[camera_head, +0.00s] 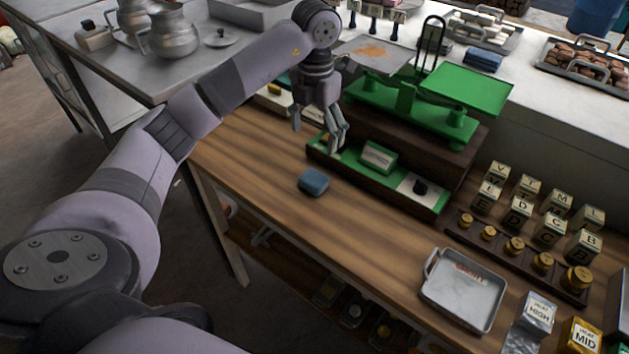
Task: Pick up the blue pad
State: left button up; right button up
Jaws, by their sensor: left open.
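A blue pad (314,182) lies flat on the wooden table (350,235), near its front edge and left of the metal tray. My left gripper (320,140) is above and just behind the pad in the picture, fingers pointing down and apart, with nothing visible between them. It is near the left end of the scale's green base and apart from the pad. A second, darker blue pad or cloth (482,60) lies on the white back counter. My right gripper is not in view.
A green balance scale (465,90) stands behind the pad. Lettered blocks (520,208) and a row of brass weights (514,246) stand to the right. A metal tray (461,290) lies front right. The wood between pad and tray is clear.

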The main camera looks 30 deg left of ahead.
pick_arm(q)
notch_tip(320, 180, down, 8)
jog(key=shift+f+p, duration=0.1)
jog(key=shift+p, duration=0.8)
jog(key=f, duration=0.1)
jog(key=f+p, duration=0.1)
jog(key=f, duration=0.1)
jog(key=f+p, duration=0.1)
jog(key=shift+s+f, duration=0.15)
jog(key=shift+s, duration=0.2)
jog(key=shift+w+f, duration=0.1)
jog(key=shift+f, duration=0.45)
jog(key=c, duration=1.2)
jog(key=shift+o, duration=0.2)
jog(key=shift+r, duration=0.1)
notch_tip(320, 180, up, 12)
jog(key=f+b, duration=0.1)
jog(key=b, duration=0.2)
notch_tip(320, 180, up, 9)
jog(key=p, duration=0.1)
send_over(314, 177)
